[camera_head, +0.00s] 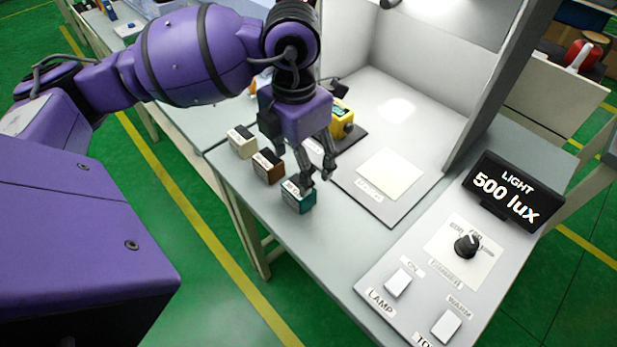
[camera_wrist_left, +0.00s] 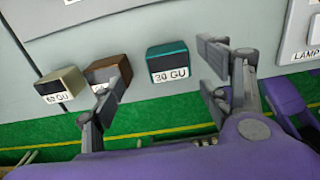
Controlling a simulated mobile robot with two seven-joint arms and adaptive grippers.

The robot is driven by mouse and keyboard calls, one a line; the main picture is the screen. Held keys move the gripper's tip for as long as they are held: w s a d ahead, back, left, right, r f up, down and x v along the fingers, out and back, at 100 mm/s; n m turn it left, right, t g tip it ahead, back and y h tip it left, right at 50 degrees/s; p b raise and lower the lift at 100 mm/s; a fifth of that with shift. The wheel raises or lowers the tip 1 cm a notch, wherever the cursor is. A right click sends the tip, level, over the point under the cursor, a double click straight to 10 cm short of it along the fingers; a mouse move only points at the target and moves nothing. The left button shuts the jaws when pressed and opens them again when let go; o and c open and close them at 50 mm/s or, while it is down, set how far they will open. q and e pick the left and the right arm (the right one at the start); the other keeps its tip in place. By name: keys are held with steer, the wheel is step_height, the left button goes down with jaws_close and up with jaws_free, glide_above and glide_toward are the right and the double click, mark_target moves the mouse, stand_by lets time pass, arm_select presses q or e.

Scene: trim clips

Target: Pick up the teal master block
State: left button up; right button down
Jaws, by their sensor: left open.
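The teal master block (camera_head: 299,201) stands near the front edge of the bench, at the right end of a short row of blocks. My left gripper (camera_head: 319,178) is open and empty, coming down from above close to the block. One finger overlaps the block's top corner in the head view; I cannot tell if it touches. In the left wrist view, the block lies between and beyond the open fingers (camera_wrist_left: 160,88). My right gripper is not in view.
A brown block (camera_head: 267,167) and a cream block (camera_head: 242,142) stand left of the teal one. A light booth with a pale sheet (camera_head: 384,174) is behind. A yellow device (camera_head: 342,122) is near the arm. A control panel (camera_head: 425,285) and "500 lux" display (camera_head: 506,191) are right.

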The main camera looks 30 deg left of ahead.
arm_select(q)
steer(key=shift+s+d+f+p, duration=0.1)
steer(key=shift+s+f, duration=0.1)
steer(key=shift+f, duration=1)
steer(key=shift+s+d+f+p, duration=0.15)
steer(key=shift+s+f, duration=0.1)
steer(key=shift+f, duration=0.9)
steer(key=shift+s+d+f+p, duration=0.1)
steer(key=shift+s+f, duration=0.1)
steer(key=shift+f, duration=1)
steer(key=shift+c, duration=0.2)
